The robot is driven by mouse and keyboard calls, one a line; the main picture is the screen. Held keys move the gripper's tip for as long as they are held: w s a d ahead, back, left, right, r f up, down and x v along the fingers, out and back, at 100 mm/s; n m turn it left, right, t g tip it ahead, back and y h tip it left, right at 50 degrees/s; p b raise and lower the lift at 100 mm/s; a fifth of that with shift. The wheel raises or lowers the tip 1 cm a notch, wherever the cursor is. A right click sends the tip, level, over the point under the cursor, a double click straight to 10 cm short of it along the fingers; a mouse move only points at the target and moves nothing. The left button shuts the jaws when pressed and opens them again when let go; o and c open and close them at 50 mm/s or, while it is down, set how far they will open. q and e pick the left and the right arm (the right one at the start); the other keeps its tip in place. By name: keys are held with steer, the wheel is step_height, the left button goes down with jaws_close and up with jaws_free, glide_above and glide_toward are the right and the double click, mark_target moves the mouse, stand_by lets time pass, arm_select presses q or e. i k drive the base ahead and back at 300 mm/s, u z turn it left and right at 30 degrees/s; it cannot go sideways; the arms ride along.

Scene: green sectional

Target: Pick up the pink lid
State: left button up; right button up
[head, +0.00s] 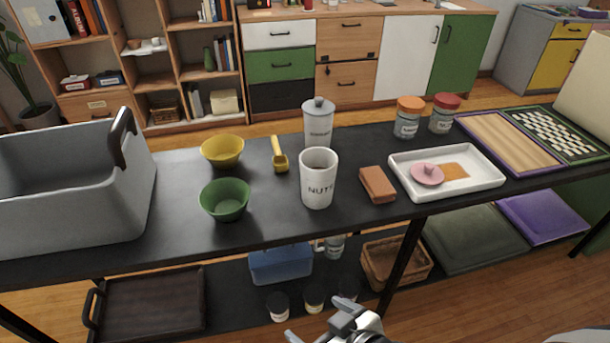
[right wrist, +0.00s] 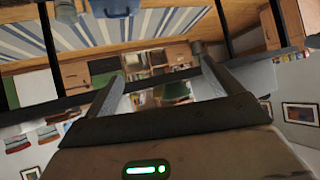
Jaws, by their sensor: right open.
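The pink lid (head: 427,174) is a small round disc with a knob on top. It lies in the white tray (head: 405,170) on the dark table, at the right in the head view. My right gripper (head: 318,328) is at the bottom edge of the head view, in front of the table and well away from the lid. In the right wrist view its two fingers (right wrist: 165,85) are spread apart with nothing between them. The lid does not clearly show in the right wrist view. My left gripper is not in view.
Left of the tray are a brown block (head: 378,184), a white NUTS cup (head: 319,180) and a lidded canister (head: 318,122). Two jars (head: 408,120) stand behind the tray. A game board (head: 550,131) lies to its right. The table's front edge (head: 330,234) and lower shelf face me.

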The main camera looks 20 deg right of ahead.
mark_target(426, 173)
steer(key=z, duration=1.55)
steer(key=k, duration=1.1)
steer(key=z, duration=0.9)
steer(key=i, duration=0.65)
steer(key=z, duration=0.65)
steer(key=i, duration=1.55)
steer(key=u, duration=1.2)
steer(key=i, duration=0.95)
steer(key=u, duration=1.05)
